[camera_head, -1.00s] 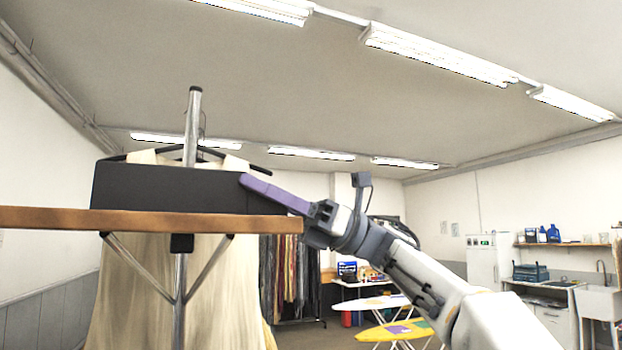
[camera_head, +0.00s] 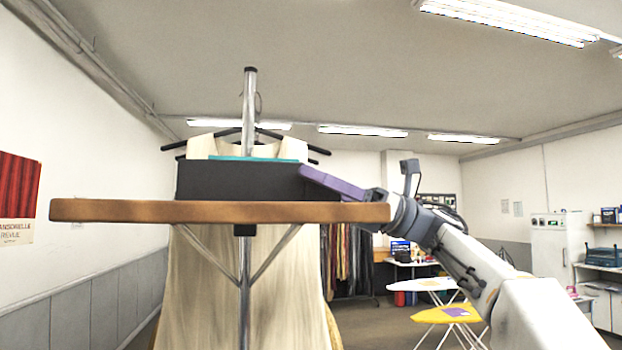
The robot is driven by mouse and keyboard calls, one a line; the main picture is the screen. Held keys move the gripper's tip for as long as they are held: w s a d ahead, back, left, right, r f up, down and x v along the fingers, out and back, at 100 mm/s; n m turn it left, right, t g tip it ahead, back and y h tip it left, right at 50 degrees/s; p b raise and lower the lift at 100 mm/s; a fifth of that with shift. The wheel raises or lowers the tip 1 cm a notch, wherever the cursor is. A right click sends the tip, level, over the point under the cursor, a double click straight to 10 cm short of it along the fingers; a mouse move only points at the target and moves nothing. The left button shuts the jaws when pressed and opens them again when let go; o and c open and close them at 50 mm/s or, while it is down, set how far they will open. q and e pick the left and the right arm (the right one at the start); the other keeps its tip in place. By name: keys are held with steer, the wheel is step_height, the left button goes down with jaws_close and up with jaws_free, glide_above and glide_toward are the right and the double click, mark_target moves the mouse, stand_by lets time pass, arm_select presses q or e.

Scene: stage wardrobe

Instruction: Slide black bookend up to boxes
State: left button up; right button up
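A wide black upright panel (camera_head: 237,182), which looks like the black bookend, stands on a wooden shelf (camera_head: 130,211) that I see nearly edge-on. A thin teal strip (camera_head: 225,158) shows above its top edge, perhaps the top of a box; anything else behind the panel is hidden. My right gripper (camera_head: 310,172) reaches in from the right with long purple fingers. Their tips overlap the panel's upper right part in the picture; I cannot tell whether they touch it. The fingers line up as one bar, so their gap is hidden. My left gripper is out of view.
A metal pole (camera_head: 249,100) with black hangers and a cream garment (camera_head: 190,270) stands at the shelf. Ironing boards (camera_head: 447,313) and a rack of clothes (camera_head: 345,255) are farther back on the right. The shelf's left end is bare.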

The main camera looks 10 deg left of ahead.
steer(key=shift+w+d+f, duration=0.15)
steer(key=shift+d, duration=0.15)
steer(key=b+v, duration=0.2)
steer(key=v, duration=0.7)
steer(key=shift+d+f, duration=0.15)
steer(key=shift+d, duration=0.2)
steer(key=shift+w, duration=0.1)
